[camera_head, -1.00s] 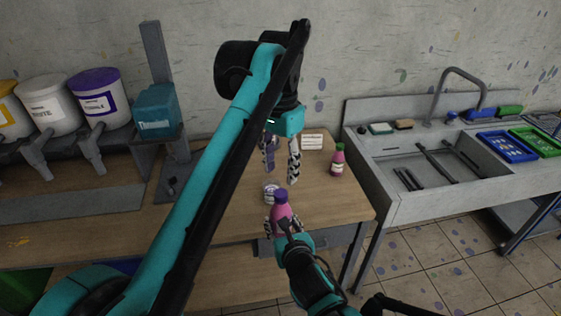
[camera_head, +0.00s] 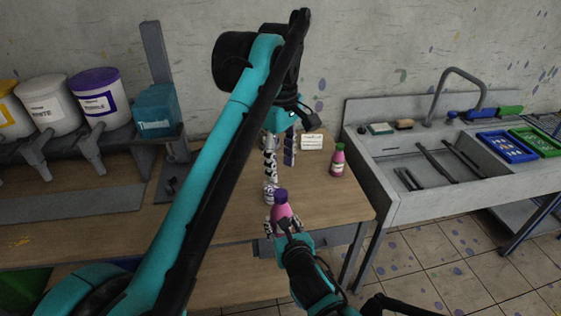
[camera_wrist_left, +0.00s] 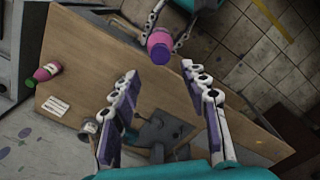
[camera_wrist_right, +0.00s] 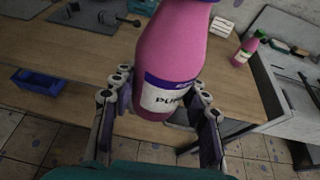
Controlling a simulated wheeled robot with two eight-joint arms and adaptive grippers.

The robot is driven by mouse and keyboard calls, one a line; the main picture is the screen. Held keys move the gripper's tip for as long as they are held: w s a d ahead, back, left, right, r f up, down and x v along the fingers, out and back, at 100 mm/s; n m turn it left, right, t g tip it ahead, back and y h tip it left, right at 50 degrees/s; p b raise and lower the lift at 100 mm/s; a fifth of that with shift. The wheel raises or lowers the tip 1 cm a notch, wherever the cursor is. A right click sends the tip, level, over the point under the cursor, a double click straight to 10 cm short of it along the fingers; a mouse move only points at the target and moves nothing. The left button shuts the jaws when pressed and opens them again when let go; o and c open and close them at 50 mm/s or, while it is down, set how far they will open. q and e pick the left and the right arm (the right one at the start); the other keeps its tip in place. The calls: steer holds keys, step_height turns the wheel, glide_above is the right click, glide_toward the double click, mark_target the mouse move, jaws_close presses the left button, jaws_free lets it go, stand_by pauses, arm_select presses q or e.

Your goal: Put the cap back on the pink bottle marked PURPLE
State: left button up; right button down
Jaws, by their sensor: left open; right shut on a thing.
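The pink bottle (camera_head: 283,213) stands nearly upright in my right gripper (camera_head: 283,226), above the table's front edge. A purple cap (camera_head: 281,195) sits on its top; whether it is fully seated I cannot tell. The right wrist view shows the bottle (camera_wrist_right: 170,45) between the fingers, its white label partly reading "PU"; its top is out of frame. My left gripper (camera_head: 280,176) is open and empty, pointing down, above and behind the bottle. In the left wrist view the purple cap (camera_wrist_left: 160,54) lies beyond the left fingertips, roughly centred between them.
A pink bottle with a green cap (camera_head: 338,160) stands at the table's right, beside a small white card (camera_head: 312,141). The sink (camera_head: 430,165) is further right. Paint tubs (camera_head: 98,98) with dispensers stand at the left. The wooden table (camera_head: 325,205) is mostly clear.

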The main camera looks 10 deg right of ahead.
mark_target(281, 192)
arm_select(q)
steer(key=shift+f, duration=4.05)
jaws_close()
